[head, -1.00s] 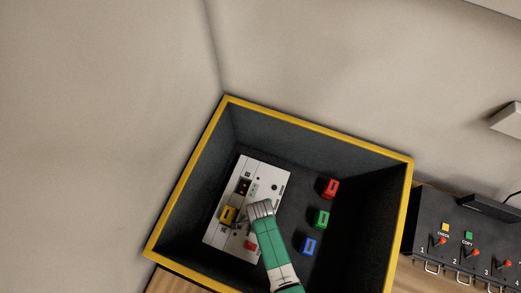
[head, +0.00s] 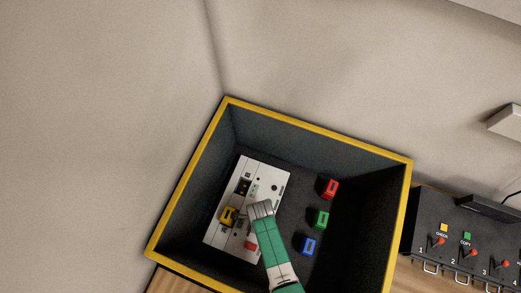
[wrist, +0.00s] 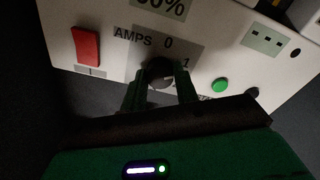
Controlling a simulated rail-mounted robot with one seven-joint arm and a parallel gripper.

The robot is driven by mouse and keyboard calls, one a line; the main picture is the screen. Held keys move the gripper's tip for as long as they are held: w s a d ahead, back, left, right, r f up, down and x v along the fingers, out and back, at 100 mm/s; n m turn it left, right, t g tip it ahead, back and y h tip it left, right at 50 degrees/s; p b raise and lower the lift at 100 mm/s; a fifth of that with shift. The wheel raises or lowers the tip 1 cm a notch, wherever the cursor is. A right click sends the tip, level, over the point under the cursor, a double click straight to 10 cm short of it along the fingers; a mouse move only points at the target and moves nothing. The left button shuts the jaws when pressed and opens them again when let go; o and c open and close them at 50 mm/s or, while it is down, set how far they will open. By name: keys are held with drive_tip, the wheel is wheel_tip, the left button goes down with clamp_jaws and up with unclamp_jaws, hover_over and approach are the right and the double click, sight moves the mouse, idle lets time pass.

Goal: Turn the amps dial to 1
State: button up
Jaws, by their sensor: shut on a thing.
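The amps dial (wrist: 160,70) is a small dark round knob on a white panel (wrist: 225,60). The label AMPS and a 0 are printed above it, and a 1 to its upper right. My gripper (wrist: 160,88) is shut on the dial, with one green finger on each side. I cannot tell clearly where the dial's pointer stands. In the head view my gripper (head: 252,217) reaches down over the panel (head: 262,176), and my arm hides the dial.
The panel lies in a deep dark box with a yellow rim (head: 320,129). Red (head: 330,187), green (head: 321,219) and blue (head: 309,246) blocks sit right of it. A red switch (wrist: 86,47) and green button (wrist: 220,85) flank the dial. A switch box (head: 465,235) stands outside.

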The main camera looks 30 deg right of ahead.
drive_tip(key=o, duration=1)
drive_tip(key=shift+c, duration=0.2)
wheel_tip(320, 180, up, 8)
drive_tip(key=p, duration=0.3)
drive_tip(key=shift+f, duration=0.1)
